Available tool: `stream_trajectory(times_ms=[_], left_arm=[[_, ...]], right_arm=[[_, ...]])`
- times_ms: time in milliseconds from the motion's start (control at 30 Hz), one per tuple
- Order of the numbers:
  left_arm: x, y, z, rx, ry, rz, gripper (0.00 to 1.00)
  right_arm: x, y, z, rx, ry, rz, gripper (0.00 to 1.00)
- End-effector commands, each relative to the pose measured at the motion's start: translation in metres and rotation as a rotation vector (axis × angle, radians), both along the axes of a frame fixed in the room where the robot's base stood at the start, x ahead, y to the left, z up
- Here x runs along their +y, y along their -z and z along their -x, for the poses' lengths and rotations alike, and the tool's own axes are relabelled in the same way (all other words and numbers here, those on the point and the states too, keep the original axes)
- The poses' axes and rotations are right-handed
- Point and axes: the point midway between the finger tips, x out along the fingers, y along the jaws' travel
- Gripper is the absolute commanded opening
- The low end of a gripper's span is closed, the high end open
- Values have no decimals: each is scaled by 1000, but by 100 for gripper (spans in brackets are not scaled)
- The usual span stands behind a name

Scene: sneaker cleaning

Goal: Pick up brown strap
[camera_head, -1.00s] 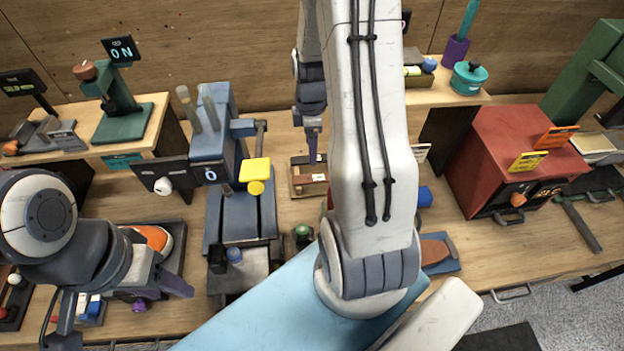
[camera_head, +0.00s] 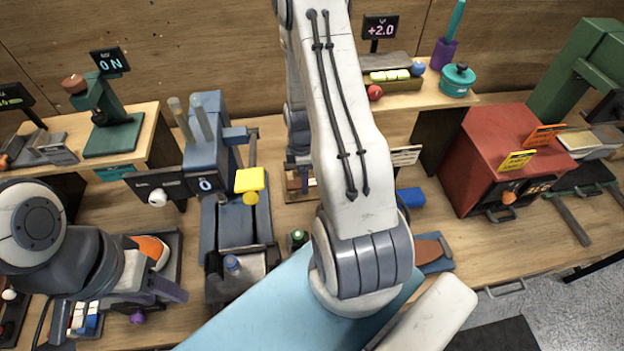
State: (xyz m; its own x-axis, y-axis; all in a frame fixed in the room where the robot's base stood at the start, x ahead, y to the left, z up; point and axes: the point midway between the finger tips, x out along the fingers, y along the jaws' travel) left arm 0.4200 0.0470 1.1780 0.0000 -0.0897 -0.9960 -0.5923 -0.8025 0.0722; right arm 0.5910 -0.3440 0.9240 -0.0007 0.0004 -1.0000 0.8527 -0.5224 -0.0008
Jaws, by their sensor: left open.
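A shallow wooden tray (camera_head: 312,190) is behind my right arm, and a small brown piece (camera_head: 292,183) shows in it; this may be the brown strap, but most of it is hidden. My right gripper (camera_head: 298,172) is over this tray, largely covered by its own arm, so its jaws cannot be made out. A flat brown piece (camera_head: 428,250) lies on a blue pad to the right of my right arm. My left gripper (camera_head: 128,300) is open at the lower left, in front of an orange and white sneaker (camera_head: 153,250), apart from both brown pieces.
A blue-grey machine with a yellow knob (camera_head: 249,181) stands between my arms. A red oven-like box (camera_head: 505,160) is at the right. A raised shelf holds a teal pot (camera_head: 457,79).

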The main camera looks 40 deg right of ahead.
Motion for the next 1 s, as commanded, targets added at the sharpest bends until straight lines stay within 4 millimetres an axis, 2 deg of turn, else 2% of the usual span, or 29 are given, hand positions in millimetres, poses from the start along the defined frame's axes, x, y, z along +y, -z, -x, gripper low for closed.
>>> stream_trajectory(times_ms=[100, 333, 367, 400, 533, 567, 867, 1000], left_arm=[[0, -2, 0, 0, 0, 0, 50], [0, -2, 0, 0, 0, 0, 50], [0, -2, 0, 0, 0, 0, 50], [0, -2, 0, 0, 0, 0, 50], [0, -2, 0, 0, 0, 0, 50], [0, -2, 0, 0, 0, 0, 50], [0, -1, 0, 0, 0, 0, 50], [0, 1, 0, 0, 0, 0, 50]], right_arm=[[0, 7, 0, 0, 0, 0, 75], [-1, 9, 0, -2, 1, 1, 75], [-1, 9, 0, -1, 1, 1, 67], [-1, 9, 0, -1, 1, 1, 52], [-1, 9, 0, -1, 0, 1, 2], [-1, 9, 0, -1, 0, 1, 0], [-1, 7, 0, -2, 0, 1, 0], [-1, 0, -1, -3, 0, 2, 0]])
